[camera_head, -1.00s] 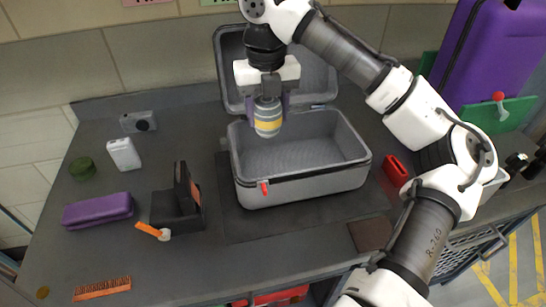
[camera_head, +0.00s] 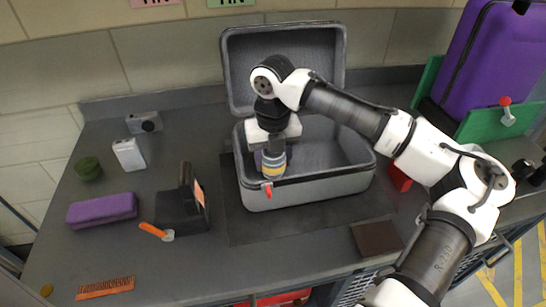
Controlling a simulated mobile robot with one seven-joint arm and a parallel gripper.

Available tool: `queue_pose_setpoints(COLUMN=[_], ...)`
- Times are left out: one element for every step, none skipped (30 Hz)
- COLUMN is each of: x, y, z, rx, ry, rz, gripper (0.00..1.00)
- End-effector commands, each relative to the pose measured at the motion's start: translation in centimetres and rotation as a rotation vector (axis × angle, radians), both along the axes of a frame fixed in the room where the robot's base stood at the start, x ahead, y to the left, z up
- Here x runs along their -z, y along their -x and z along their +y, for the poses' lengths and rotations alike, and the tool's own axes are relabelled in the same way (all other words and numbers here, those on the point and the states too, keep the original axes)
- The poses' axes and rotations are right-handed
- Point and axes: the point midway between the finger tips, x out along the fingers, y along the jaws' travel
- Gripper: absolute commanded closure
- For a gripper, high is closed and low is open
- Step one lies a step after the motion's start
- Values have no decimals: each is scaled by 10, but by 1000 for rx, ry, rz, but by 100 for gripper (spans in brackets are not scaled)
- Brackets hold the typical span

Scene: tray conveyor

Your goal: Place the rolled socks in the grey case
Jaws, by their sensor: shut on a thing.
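The grey case (camera_head: 315,189) stands open on the dark mat, its lid raised at the back. My gripper (camera_head: 271,165) points down inside the left part of the case opening, near the front wall. It is shut on the rolled socks (camera_head: 273,169), a grey roll with a yellow band. The lower end of the socks is partly hidden by the front rim, so I cannot tell whether they touch the case floor. The right part of the case interior looks empty.
To the left lie a purple pouch (camera_head: 102,209), a black box (camera_head: 181,211), a white box (camera_head: 129,154), a camera (camera_head: 144,122) and a green tin (camera_head: 88,168). A red object (camera_head: 399,178) sits right of the case. A purple suitcase (camera_head: 490,65) stands at far right.

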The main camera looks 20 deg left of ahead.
Motion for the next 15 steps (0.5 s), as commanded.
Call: queue_pose_setpoints(x=[0, 0, 1, 2, 3, 2, 2, 2, 2, 2, 2, 2, 2, 2, 2], y=[0, 0, 0, 0, 0, 0, 0, 0, 0, 0, 0, 0, 0, 0, 0], z=[0, 0, 0, 0, 0, 0, 0, 0, 0, 0, 0, 0, 0, 0, 0], rx=[0, 0, 0, 0, 0, 0, 0, 0, 0, 0, 0, 0, 0, 0, 0], ry=[0, 0, -1, -1, -1, 0, 0, 0, 0, 0, 0, 0, 0, 0, 0], rz=[0, 0, 1, 1, 1, 0, 0, 0, 0, 0, 0, 0, 0, 0, 0], gripper=[73, 73, 73, 73, 73, 45, 41, 37, 32, 29, 29, 29, 29, 29, 29])
